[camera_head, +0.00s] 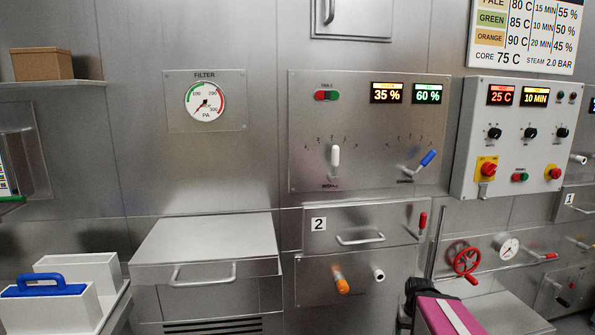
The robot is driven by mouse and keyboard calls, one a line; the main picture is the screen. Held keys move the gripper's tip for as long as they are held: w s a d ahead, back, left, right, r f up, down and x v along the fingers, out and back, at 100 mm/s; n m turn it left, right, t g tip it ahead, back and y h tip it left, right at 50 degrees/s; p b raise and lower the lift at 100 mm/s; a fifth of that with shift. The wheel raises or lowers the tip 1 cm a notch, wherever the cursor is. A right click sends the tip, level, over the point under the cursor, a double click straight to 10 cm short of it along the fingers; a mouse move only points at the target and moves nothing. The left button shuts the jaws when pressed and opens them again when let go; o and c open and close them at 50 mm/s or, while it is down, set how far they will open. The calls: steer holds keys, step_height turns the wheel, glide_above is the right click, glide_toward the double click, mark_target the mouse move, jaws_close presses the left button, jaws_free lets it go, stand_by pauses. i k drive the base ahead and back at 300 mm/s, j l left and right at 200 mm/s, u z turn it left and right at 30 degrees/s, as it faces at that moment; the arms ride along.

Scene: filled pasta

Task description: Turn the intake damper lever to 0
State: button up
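The intake damper lever (335,157) has a white handle and sits on the left half of the steel damper panel (375,115). Its handle points almost straight up. A numbered arc of small marks lies above it; the numbers are too small to read surely. A blue-handled lever (428,158) on the same panel tilts up to the right. What looks like my gripper (416,291), black, shows at the bottom edge beside a magenta part of my arm. It is below and right of the levers, apart from them. Its fingers cannot be made out.
Two displays (387,93) on the panel read 35 % and 60 %. Below are a drawer marked 2 (360,238), a red-handled lever (422,222) and a red valve wheel (466,260). A control box (520,140) juts out at right. Space before the white lever looks clear.

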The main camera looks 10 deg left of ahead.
mark_target(332, 177)
steer(key=j+u, duration=0.2)
steer(key=u, duration=0.55)
steer(key=k+z, duration=0.25)
steer(key=k+l+z, duration=0.15)
steer(key=k+z, duration=0.15)
steer(key=k, duration=0.15)
